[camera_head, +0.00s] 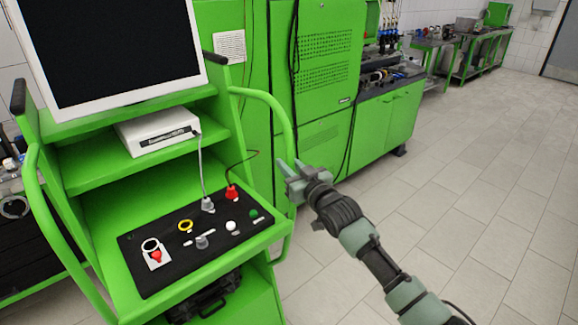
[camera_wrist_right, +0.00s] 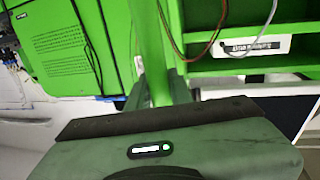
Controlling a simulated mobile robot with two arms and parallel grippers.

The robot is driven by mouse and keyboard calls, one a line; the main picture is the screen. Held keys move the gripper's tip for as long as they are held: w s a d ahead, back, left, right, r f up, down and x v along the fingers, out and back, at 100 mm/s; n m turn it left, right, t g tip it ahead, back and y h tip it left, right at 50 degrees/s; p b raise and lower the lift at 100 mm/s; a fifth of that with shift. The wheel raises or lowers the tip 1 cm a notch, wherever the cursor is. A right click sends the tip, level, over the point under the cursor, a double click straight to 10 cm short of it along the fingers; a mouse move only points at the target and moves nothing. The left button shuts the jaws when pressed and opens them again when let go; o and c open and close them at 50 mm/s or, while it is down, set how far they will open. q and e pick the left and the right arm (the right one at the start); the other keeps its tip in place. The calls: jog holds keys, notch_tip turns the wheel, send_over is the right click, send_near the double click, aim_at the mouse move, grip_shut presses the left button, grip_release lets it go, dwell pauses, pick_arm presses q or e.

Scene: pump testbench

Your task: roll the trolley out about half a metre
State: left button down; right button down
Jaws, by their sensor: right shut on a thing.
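The green trolley (camera_head: 110,173) fills the left of the head view. It carries a monitor, a shelf and a sloping black control panel (camera_head: 195,235). A curved green handle rail (camera_head: 283,118) runs down its right side, and another rail (camera_head: 50,205) is on its left. My right gripper (camera_head: 290,178) is shut on the right handle rail, at about mid-height. In the right wrist view the rail (camera_wrist_right: 154,62) runs down to between the fingers (camera_wrist_right: 160,100); the fingertips' contact is partly hidden. My left gripper is not in view.
A green cabinet (camera_head: 325,60) and a lower workbench (camera_head: 385,120) stand close behind the trolley, to its right. Further benches (camera_head: 470,50) line the back wall. The tiled floor (camera_head: 480,190) to the right is clear. Another bench (camera_head: 25,260) is partly visible at far left.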

jog(key=c, duration=1.3)
grip_release()
jog(key=shift+w+d+r, duration=0.15)
jog(key=shift+d+r, duration=0.05)
jog(key=shift+r, duration=0.35)
jog(key=shift+d+f, duration=0.15)
jog(key=shift+d, duration=0.05)
jog(key=shift+s, duration=0.2)
jog(key=shift+a+f, duration=0.1)
jog(key=shift+f, duration=0.1)
jog(key=shift+b+v, duration=0.65)
jog(key=shift+v, duration=1.5)
jog(key=shift+b+v, duration=0.35)
jog(key=shift+v, duration=1.4)
jog(key=shift+r, duration=0.2)
